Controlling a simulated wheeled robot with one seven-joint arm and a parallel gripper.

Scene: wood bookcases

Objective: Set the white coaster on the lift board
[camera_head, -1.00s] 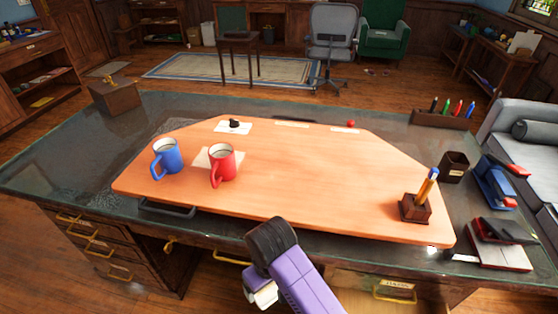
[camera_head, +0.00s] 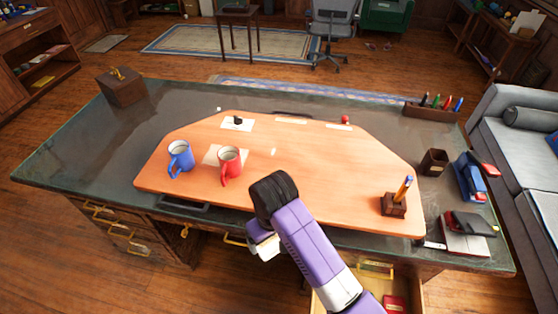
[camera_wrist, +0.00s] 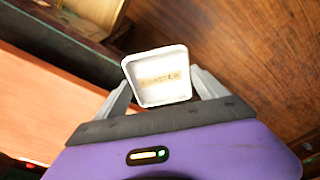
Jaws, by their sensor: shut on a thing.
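The white coaster (camera_wrist: 158,76) is a square with a raised rim and lettering on its face. My gripper (camera_wrist: 163,90) is shut on it, one finger at each side, in the wrist view. In the head view my gripper (camera_head: 262,247) is low at the near edge of the desk, with the white coaster partly hidden by the arm. The lift board (camera_head: 300,185) is the orange wood top on the dark desk. My gripper is in front of its near edge, apart from it.
A blue mug (camera_head: 180,157) and a red mug (camera_head: 229,164) stand on the board's left part. A wood pencil holder (camera_head: 393,205) stands at its right. An open drawer (camera_head: 340,296) juts out below. The board's middle is mostly clear.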

